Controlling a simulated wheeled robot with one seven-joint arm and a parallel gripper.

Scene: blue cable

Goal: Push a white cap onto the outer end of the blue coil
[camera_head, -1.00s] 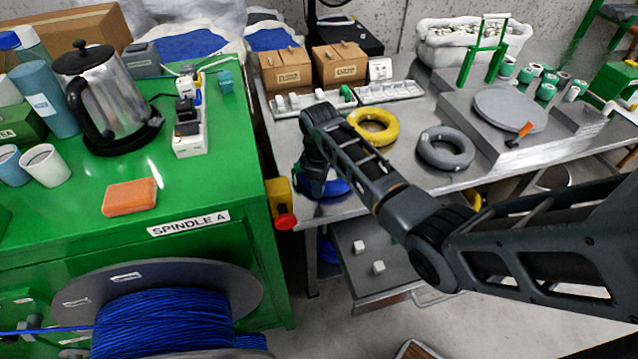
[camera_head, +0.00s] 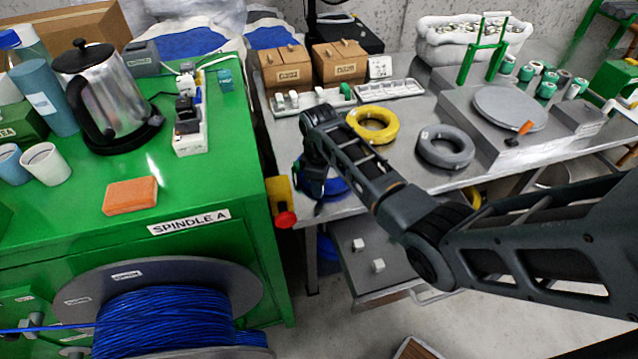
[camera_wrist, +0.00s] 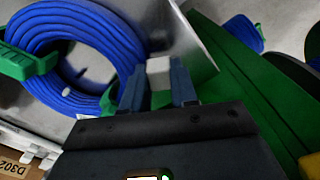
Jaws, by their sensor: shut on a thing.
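In the wrist view my gripper (camera_wrist: 158,92) is shut on a small white cap (camera_wrist: 158,72), held between the fingertips. The blue coil (camera_wrist: 85,22) lies at the upper left of that view, close to the left finger and the cap. I cannot tell whether the cap touches the coil, and its outer end is not clearly visible. Green clips (camera_wrist: 22,62) grip the coil. In the head view the blue coil (camera_head: 336,187) is mostly hidden behind my wrist, near the left front edge of the metal table.
A yellow coil (camera_head: 372,125) and a grey coil (camera_head: 446,147) lie near my arm. A white tray (camera_head: 310,102) stands behind. Two white blocks (camera_head: 359,244) sit on the lower shelf.

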